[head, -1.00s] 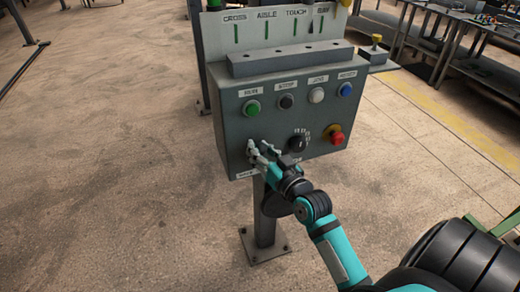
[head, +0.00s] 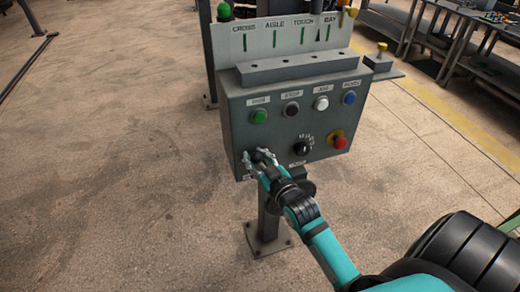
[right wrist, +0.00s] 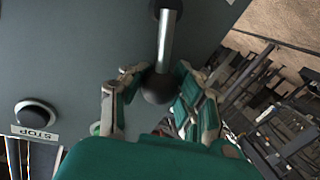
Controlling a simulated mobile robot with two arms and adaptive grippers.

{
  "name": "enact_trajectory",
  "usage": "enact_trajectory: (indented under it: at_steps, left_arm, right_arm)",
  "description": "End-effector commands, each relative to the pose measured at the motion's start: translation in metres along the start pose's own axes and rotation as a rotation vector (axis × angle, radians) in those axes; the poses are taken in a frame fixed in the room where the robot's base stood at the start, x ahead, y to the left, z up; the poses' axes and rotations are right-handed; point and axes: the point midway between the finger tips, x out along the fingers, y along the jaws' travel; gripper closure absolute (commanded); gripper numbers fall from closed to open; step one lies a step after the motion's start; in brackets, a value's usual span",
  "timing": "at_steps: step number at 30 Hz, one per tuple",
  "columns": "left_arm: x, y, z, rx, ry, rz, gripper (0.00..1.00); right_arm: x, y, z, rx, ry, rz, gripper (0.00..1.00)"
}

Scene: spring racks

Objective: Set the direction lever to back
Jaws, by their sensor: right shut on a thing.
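The direction lever shows in the right wrist view as a silver rod (right wrist: 166,40) ending in a dark ball knob (right wrist: 158,88). It comes from a dark pivot on the face of the grey control box (head: 238,125). My right gripper (right wrist: 158,72) is shut on the knob, with a finger on each side. In the head view my right gripper (head: 260,157) is at the lower left of the box face and hides most of the lever. The lever's setting labels are too covered to read. My left gripper is not in view.
The box carries a green button (head: 259,117), a black one (head: 291,109), a white one (head: 321,104) and a blue one (head: 349,97). A black rotary knob (head: 303,148) and a red button (head: 340,142) are right of my gripper. Open floor lies to the left.

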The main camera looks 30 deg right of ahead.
Motion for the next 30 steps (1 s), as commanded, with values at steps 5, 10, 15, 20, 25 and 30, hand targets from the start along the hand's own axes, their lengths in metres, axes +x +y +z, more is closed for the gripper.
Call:
enact_trajectory:
  at_steps: [5,10,15,20,25,30]
  left_arm:
    - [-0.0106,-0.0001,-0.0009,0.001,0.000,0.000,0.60]
    - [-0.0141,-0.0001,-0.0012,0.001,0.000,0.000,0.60]
    - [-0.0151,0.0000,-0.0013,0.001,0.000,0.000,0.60]
    - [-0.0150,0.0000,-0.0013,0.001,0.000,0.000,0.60]
    - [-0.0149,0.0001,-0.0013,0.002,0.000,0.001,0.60]
    - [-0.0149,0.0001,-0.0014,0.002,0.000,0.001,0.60]
  right_arm:
    - [0.0002,-0.0072,0.0029,-0.089,-0.026,0.000,1.00]
    - [0.0009,-0.0109,0.0049,-0.144,-0.036,0.002,1.00]
    - [0.0011,-0.0125,0.0067,-0.167,-0.041,0.002,1.00]
    - [0.0011,-0.0129,0.0077,-0.173,-0.043,0.002,1.00]
    - [0.0010,-0.0130,0.0083,-0.174,-0.045,0.002,1.00]
    - [0.0011,-0.0128,0.0079,-0.173,-0.044,0.002,0.56]
